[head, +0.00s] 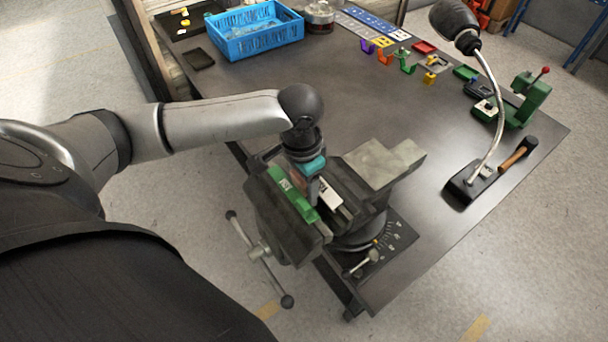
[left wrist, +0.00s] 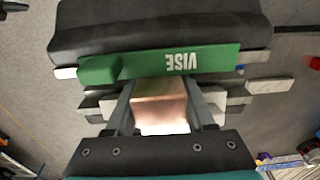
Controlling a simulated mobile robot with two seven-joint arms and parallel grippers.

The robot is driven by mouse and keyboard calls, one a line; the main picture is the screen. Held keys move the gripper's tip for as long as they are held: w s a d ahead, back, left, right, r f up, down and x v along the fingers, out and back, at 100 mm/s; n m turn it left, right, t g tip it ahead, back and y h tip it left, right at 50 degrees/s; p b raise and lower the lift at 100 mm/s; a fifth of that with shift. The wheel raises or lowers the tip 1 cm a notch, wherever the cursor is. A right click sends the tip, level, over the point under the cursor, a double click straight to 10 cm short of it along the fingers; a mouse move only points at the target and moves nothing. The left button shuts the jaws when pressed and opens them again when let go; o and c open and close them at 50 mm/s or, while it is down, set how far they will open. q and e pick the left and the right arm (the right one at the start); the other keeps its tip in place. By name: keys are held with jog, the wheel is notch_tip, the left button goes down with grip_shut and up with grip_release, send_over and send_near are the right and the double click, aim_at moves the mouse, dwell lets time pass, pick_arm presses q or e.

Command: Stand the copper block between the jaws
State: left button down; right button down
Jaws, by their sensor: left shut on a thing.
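The copper block (left wrist: 160,103) shows in the left wrist view between the two fingers of my left gripper, which is shut on it. In the head view my left gripper (head: 306,183) points down over the vise (head: 283,222) at the table's near edge, and it mostly hides the block. The near jaw carries a green cover (head: 291,193), marked VISE in the left wrist view (left wrist: 165,63). The block is at the gap between the jaws. I cannot tell how deep it sits or whether it touches them. My right gripper is not in view.
A blue crate (head: 253,42) stands at the back left of the dark table. A lamp (head: 478,178), a hammer (head: 517,154) and a green press (head: 529,100) are on the right. The vise handle (head: 261,252) sticks out in front. The table's middle is clear.

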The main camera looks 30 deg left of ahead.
pick_arm(q)
jog(key=shift+s+f+g+p, duration=0.2)
jog(key=shift+f+g+p, duration=0.25)
jog(key=shift+f, duration=0.35)
jog(key=shift+f+g, duration=0.25)
jog(key=shift+y, duration=0.3)
jog(key=c, duration=0.7)
grip_release()
jog(key=o, duration=0.3)
jog(key=shift+w+f, duration=0.1)
jog(key=shift+w, duration=0.1)
jog(key=shift+o, duration=1.2)
jog(key=shift+r, duration=0.2)
